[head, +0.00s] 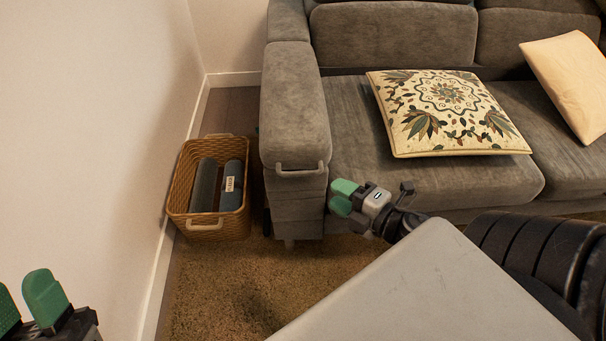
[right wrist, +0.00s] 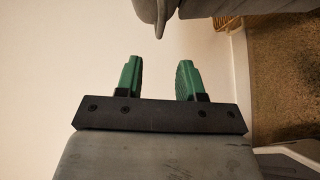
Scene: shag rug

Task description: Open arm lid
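The sofa's left arm (head: 292,105) is grey fabric, with its padded lid lying flat and closed on top. A grey loop handle (head: 300,170) sticks out from the front of the lid. My right gripper (head: 343,196) is just right of and a little below the handle in the picture, apart from it. In the right wrist view its green fingers (right wrist: 160,78) are spread with nothing between them, and part of a grey padded shape with a protruding piece (right wrist: 162,28) shows above them. My left gripper (head: 25,305) is at the bottom left, open and empty, far from the sofa.
A wicker basket (head: 218,225) with rolled dark cloths stands between the wall (head: 90,110) and the sofa arm. A patterned cushion (head: 445,110) and a cream cushion (head: 572,85) lie on the seat. The brown shag rug (head: 235,295) before the sofa is clear.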

